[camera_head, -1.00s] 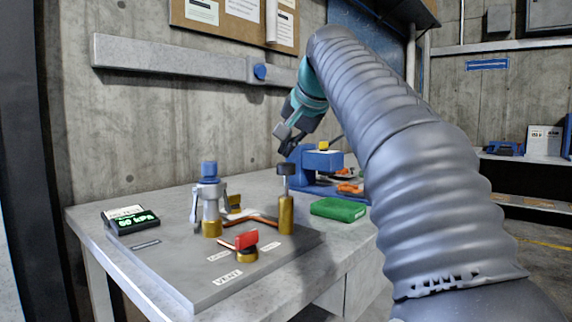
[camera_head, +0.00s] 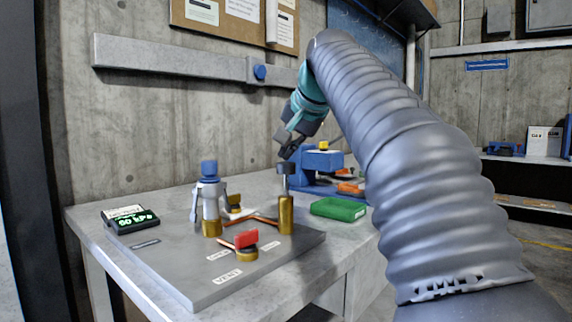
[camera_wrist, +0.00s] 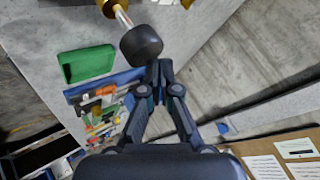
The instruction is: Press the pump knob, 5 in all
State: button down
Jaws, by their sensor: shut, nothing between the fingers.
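The pump has a brass body (camera_head: 286,214), a thin rod and a dark knob (camera_head: 286,168) raised on top, standing upright at the right of the grey board. The knob also shows large in the wrist view (camera_wrist: 142,42). My gripper (camera_head: 283,152) is shut and empty, just above and behind the knob in the head view. In the wrist view its closed fingertips (camera_wrist: 159,68) lie close to the knob's lower right edge; whether they touch it I cannot tell. A display box (camera_head: 131,220) with green digits, apparently 60 kPa, sits at the board's left.
A red-handled valve (camera_head: 245,239) is in front left of the pump, by the VENT label. A blue-capped fitting with grey clamps (camera_head: 209,190) stands further left. A green tray (camera_head: 338,209) and blue device (camera_head: 322,160) are behind right.

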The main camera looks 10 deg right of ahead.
aim_at(290, 164)
jog(key=shift+f+b, duration=1.45)
jog(key=shift+f, duration=0.55)
dwell(1.9)
dwell(0.4)
jog(key=shift+r+p, duration=2.4)
jog(key=shift+p, duration=0.15)
notch_tip(290, 164, up, 2)
jog(key=shift+r+p, duration=0.25)
jog(key=shift+p, duration=0.75)
jog(key=shift+r, duration=1.25)
